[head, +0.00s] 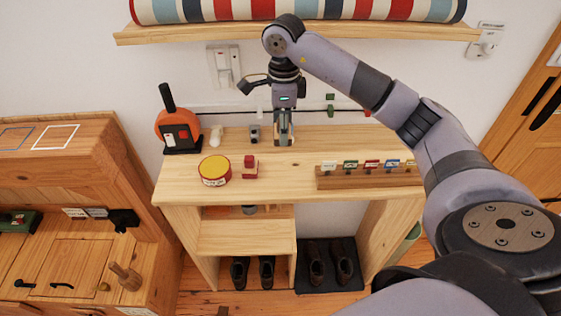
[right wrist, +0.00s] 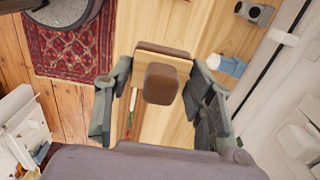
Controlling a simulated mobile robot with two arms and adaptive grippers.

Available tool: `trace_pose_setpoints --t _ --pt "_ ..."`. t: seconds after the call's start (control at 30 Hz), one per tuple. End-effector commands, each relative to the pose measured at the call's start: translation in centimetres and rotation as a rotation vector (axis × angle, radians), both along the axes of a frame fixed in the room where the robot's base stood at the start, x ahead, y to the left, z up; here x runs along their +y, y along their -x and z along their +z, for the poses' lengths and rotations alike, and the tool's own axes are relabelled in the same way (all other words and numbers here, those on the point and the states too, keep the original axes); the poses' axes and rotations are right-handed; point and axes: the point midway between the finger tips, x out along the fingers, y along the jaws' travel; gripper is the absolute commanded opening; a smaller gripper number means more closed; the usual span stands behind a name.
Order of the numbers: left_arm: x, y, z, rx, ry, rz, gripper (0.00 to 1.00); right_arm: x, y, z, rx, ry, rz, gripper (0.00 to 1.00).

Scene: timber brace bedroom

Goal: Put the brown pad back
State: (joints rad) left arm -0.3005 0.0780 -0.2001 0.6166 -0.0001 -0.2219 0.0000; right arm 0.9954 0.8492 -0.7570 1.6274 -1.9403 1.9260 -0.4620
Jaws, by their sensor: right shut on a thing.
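My right gripper (head: 284,138) is over the rear part of the wooden shelf top (head: 300,165), near the wall. In the right wrist view its fingers (right wrist: 161,80) are shut on a small brown pad (right wrist: 161,84), which shows with a pale wooden piece with a dark edge (right wrist: 160,55) behind it. In the head view the pad is mostly hidden by the fingers, and I cannot tell whether it touches the shelf top. My left gripper is not in view.
On the shelf top stand an orange round thing with a black handle (head: 170,130), a small grey device (head: 254,136), a yellow-lidded tin (head: 214,171), a red block (head: 250,167) and a rack of coloured tags (head: 368,176). A striped roll (head: 300,10) lies on the shelf above.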

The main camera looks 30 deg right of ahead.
Motion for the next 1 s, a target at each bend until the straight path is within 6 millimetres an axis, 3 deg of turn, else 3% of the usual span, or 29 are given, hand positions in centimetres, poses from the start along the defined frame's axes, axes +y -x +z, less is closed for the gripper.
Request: trace_pose_setpoints --t 0.1,0.17,0.33,0.53,0.83,1.0 --pt "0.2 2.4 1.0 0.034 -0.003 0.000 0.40 0.0 0.1 -3.1 0.006 0.000 0.000 0.27" --pt "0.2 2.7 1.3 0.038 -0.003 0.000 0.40 0.0 0.1 -4.7 0.005 -0.001 -0.001 0.27" --pt "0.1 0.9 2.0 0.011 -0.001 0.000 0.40 0.0 0.0 -8.1 0.002 0.000 0.000 0.27" --pt "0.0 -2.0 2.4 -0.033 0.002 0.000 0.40 0.1 -0.1 -9.6 -0.001 -0.001 0.000 0.27" --pt "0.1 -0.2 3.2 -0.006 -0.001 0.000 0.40 0.1 0.0 -13.4 0.000 -0.001 0.000 0.27" --pt "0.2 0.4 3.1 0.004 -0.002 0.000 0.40 0.0 -0.1 -13.8 -0.004 0.000 0.002 0.27"
